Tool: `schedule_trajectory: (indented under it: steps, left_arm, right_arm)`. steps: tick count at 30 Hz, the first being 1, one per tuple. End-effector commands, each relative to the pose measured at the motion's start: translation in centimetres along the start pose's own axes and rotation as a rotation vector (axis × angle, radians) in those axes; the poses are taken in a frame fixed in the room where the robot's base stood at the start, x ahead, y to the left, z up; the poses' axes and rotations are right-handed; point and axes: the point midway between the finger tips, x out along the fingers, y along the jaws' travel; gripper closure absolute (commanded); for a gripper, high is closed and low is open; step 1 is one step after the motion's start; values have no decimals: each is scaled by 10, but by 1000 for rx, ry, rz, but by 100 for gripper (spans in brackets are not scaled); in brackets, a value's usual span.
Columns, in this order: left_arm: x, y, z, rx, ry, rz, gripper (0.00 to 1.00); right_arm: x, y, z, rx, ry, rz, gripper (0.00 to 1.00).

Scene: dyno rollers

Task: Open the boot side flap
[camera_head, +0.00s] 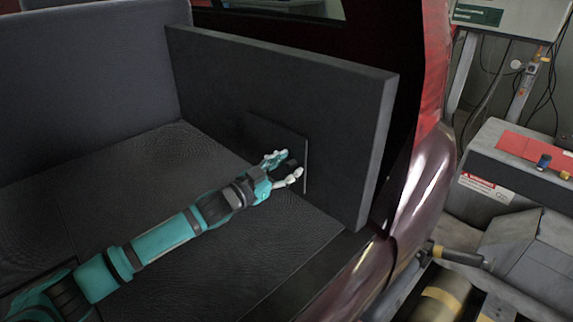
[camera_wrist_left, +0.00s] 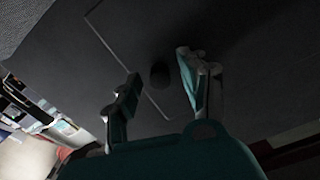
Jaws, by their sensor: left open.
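The boot side flap (camera_head: 276,134) is a dark panel set in the dark side wall of the car boot. It looks about flush with the wall, and its thin outline also shows in the left wrist view (camera_wrist_left: 118,52). A small dark knob (camera_wrist_left: 160,75) stands on it. My left gripper (camera_head: 289,165) is in front of the flap with its fingers apart. In the left wrist view the fingers (camera_wrist_left: 158,66) lie on either side of the knob. I cannot tell whether they touch it. The gripper hides the lower part of the flap in the head view. My right gripper is not in view.
The boot floor (camera_head: 150,165) is bare around my left arm. A seat back (camera_head: 85,70) closes off the left. The thick side wall (camera_head: 350,140) stands upright next to the red car body (camera_head: 432,180). Roller equipment (camera_head: 500,170) stands outside at the right.

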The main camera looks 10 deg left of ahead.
Motion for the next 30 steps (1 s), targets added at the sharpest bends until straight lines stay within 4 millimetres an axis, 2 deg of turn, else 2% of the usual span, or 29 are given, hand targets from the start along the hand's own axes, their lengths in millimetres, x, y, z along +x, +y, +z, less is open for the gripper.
schedule_trajectory:
  steps: [7,15,18,30]
  left_arm:
    - [1,0,0,0,0,0,57]
    - [1,0,0,0,0,0,91]
    - [1,0,0,0,0,0,100]
    - [-2,-3,1,0,-1,-1,100]
  right_arm:
    - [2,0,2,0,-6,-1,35]
    - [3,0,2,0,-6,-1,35]
    - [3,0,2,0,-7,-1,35]
    - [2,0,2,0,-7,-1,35]
